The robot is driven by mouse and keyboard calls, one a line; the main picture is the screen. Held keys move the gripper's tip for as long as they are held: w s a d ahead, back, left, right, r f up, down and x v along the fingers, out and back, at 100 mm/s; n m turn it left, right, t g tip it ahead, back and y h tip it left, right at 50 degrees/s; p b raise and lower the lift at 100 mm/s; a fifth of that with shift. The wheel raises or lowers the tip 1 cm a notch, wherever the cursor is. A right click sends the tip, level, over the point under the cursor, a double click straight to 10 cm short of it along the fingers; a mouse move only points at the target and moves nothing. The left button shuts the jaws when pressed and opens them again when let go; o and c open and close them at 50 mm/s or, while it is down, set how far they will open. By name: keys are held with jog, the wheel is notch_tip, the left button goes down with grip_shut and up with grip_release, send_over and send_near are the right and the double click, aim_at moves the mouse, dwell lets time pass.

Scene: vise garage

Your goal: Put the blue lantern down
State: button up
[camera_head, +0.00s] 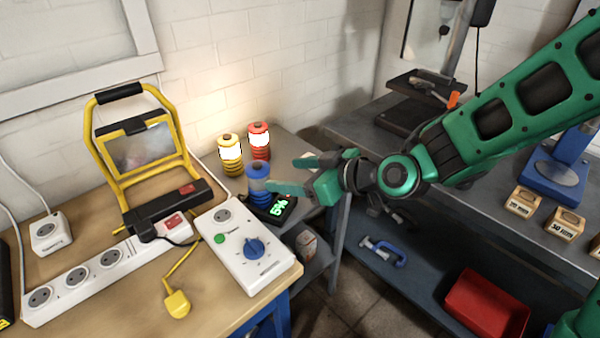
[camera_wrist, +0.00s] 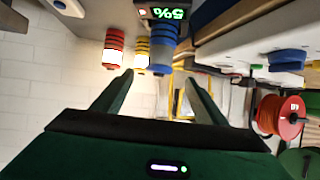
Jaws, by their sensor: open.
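The blue lantern (camera_head: 258,180) stands upright and unlit on the small grey side table, at or on a black device (camera_head: 280,208) with a green 5% readout; I cannot tell its exact contact. My gripper (camera_head: 296,174) is open, its fingers pointing left toward the lantern. In the wrist view, which is upside down, the blue lantern (camera_wrist: 163,50) shows beyond the open fingertips of my gripper (camera_wrist: 158,84), with nothing held between them.
A lit yellow lantern (camera_head: 231,155) and a lit red lantern (camera_head: 259,141) stand behind the blue one, near the wall. A workbench with a yellow work light (camera_head: 140,160) and a white control box (camera_head: 245,245) is at left. A red bin (camera_head: 486,303) sits low at right.

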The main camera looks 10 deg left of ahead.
jog(key=shift+d, duration=0.1)
jog(key=w+d+f+m+h, duration=0.25)
jog(key=d+h, duration=0.25)
jog(key=d, duration=1)
jog(key=s+d+m+g+h, duration=0.1)
jog(key=s+d+m+h, duration=0.15)
jog(key=d, duration=0.85)
jog(key=s+d+m+h, duration=0.2)
jog(key=d+m, duration=0.2)
jog(key=d, duration=0.6)
jog(key=s+d+r+m+g, duration=0.1)
jog(key=s+d+m, duration=0.3)
jog(key=s, duration=0.6)
jog(key=s+d+r+m+g+h, duration=0.1)
jog(key=s+d+m+g, duration=0.3)
jog(key=s+d, duration=0.5)
jog(key=shift+s+r+m, duration=0.65)
jog(key=shift+s+m, duration=0.05)
jog(key=shift+m, duration=0.1)
jog(key=shift+h, duration=0.25)
